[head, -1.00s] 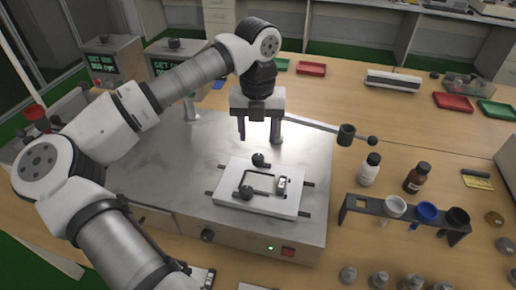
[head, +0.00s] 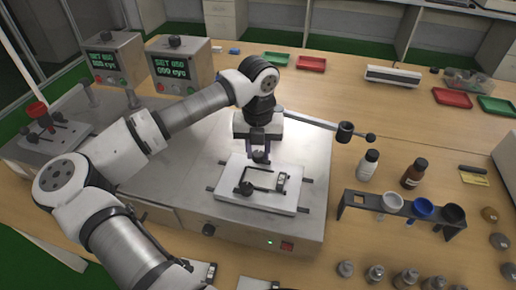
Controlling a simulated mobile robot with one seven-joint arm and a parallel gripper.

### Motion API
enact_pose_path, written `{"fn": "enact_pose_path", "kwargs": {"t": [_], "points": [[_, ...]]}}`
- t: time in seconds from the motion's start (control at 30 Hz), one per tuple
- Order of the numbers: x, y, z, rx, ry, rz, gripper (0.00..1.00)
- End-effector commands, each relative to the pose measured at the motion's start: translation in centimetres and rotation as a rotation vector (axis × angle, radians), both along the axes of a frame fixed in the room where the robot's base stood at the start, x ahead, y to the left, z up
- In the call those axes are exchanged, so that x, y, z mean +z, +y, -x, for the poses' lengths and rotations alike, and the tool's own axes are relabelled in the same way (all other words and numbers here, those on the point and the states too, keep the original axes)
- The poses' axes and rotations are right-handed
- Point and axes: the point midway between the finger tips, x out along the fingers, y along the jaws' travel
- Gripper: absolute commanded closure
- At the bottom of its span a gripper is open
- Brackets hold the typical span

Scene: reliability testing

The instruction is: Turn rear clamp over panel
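The white panel (head: 285,201) lies flat on the metal top of the bench unit, with a dark bracket outline and a small light part on it. The rear clamp (head: 260,157) has a round black knob at the panel's back edge. Whether the fingers touch the knob is too small to tell. The rear clamp's arm is mostly hidden.
A metal arm with a black cylindrical end (head: 345,131) reaches out right behind my gripper. Bottles (head: 414,173) and a dark rack (head: 375,202) with cups stand to the right. Two display boxes (head: 178,67) stand at the back left. The metal top (head: 190,180) left of the panel is clear.

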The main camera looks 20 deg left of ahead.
Motion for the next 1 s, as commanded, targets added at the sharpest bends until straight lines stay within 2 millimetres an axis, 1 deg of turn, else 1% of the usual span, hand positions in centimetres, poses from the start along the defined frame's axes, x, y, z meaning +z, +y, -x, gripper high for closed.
{"fn": "enact_pose_path", "kwargs": {"t": [0.03,0.1,0.13,0.37,0.57,0.77,1.0], "points": [[0.02,0.00,0.00,0.000,0.000,0.000,0.82],[0.02,0.00,0.00,0.000,0.000,0.000,0.92],[0.03,0.00,0.00,0.000,0.000,0.000,0.94],[-0.10,0.01,-0.01,-0.018,0.000,-0.001,0.94],[-0.40,0.02,-0.02,-0.100,-0.001,-0.002,0.94],[-0.57,0.05,-0.03,-0.252,-0.001,-0.003,0.94],[-0.48,0.03,-0.05,-0.479,-0.002,-0.002,0.94]]}}
